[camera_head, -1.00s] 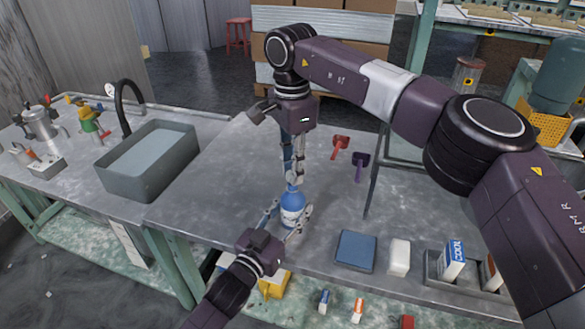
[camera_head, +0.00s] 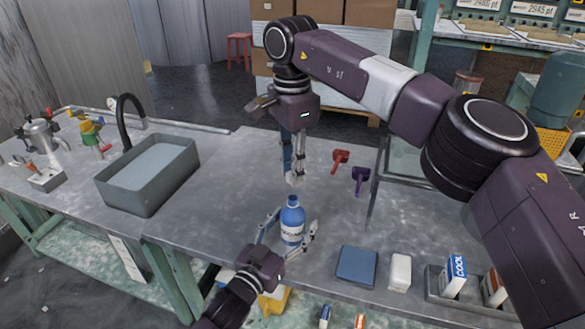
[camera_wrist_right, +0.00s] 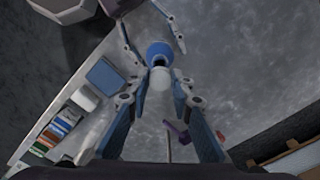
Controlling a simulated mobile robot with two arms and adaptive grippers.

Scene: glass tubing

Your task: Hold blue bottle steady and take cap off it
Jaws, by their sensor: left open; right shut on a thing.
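The blue bottle (camera_head: 292,212) with a white label stands upright on the grey table, its top bare. My left gripper (camera_head: 289,240) is open, its fingers spread on either side of the bottle's lower part; whether a finger touches it I cannot tell. My right gripper (camera_head: 296,179) points down just above the bottle, shut on the small white cap (camera_wrist_right: 160,86). A gap shows between the cap and the bottle top. In the right wrist view the blue bottle (camera_wrist_right: 159,49) is beyond the cap, and the gripper's fingertips flank the cap.
A blue pad (camera_head: 356,266), a white block (camera_head: 399,271) and a tray (camera_head: 470,298) of small boxes lie to the right. Red (camera_head: 340,158) and purple (camera_head: 360,178) objects lie behind. A grey basin (camera_head: 150,170) is at left. Table between basin and bottle is clear.

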